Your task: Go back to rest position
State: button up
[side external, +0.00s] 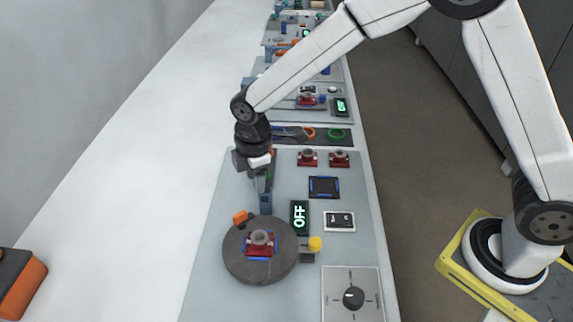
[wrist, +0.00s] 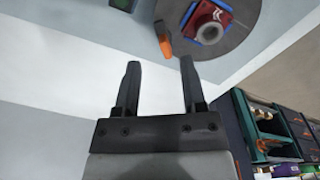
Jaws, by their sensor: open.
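My gripper (side external: 262,188) hangs above the grey panel, just behind the round dark turntable (side external: 238,262). In the wrist view my gripper (wrist: 160,68) has its two fingers apart with nothing between them. A red part with a grey ring (side external: 261,241) sits inside a blue frame on the turntable; the red part also shows at the top of the wrist view (wrist: 207,24). An orange block (side external: 240,217) is at the turntable's rim, close to the gripper in the side view.
Two red parts (side external: 308,158) (side external: 339,159) stand behind a dark square fixture (side external: 323,187). The white surface (side external: 130,190) at left is mostly clear.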

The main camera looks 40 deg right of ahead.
jog(key=s+d+r+m+t, duration=0.2)
jog(key=s+d+m, duration=1.3)
jog(key=d, duration=0.2)
jog(key=shift+d+r, duration=0.35)
jog(key=shift+d, duration=0.05)
